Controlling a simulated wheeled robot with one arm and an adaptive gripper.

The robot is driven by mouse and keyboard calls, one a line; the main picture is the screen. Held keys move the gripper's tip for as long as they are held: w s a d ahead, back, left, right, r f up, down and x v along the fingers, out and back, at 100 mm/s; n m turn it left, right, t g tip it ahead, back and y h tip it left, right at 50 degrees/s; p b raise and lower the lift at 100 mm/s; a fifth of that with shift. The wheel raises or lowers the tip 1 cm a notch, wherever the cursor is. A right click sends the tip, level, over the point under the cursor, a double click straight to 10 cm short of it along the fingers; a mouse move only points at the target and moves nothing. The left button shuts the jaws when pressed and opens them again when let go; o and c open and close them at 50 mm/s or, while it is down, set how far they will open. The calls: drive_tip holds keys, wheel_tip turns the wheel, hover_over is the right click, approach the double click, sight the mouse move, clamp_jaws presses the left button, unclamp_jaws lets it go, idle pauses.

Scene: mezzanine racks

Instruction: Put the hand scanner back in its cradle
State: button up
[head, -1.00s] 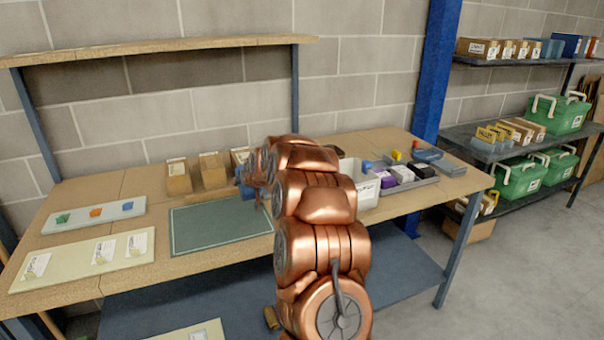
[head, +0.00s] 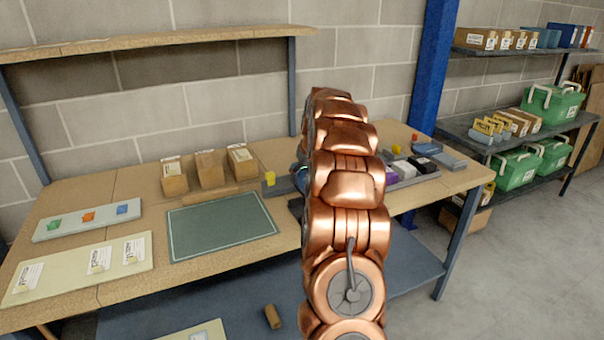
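My copper-coloured arm rises through the middle of the head view and hides its own end, so I cannot see my gripper's fingers or whether they hold anything. A small dark part (head: 296,207) shows at the arm's left edge above the bench; I cannot tell what it belongs to. I cannot clearly make out the hand scanner. A blue-grey item (head: 428,149) with a small red part near it lies at the bench's right end. A flat grey-blue piece (head: 450,161) is beside it; I cannot tell whether either is the scanner or the cradle.
The workbench (head: 120,190) carries a green mat (head: 222,225), several cardboard boxes (head: 208,170), a pale tray of coloured blocks (head: 88,216) and a labelled board (head: 75,270). A blue post (head: 431,75) and racks (head: 480,130) are at right.

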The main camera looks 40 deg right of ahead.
drive_tip(key=shift+s+d+f, duration=0.1)
drive_tip(key=shift+s+f, duration=0.05)
drive_tip(key=shift+f, duration=2.85)
drive_tip(key=shift+b, duration=0.3)
drive_tip(key=shift+f+b, duration=0.65)
drive_tip(key=shift+f, duration=0.45)
drive_tip(key=o, duration=1.7)
drive_tip(key=shift+r, duration=0.1)
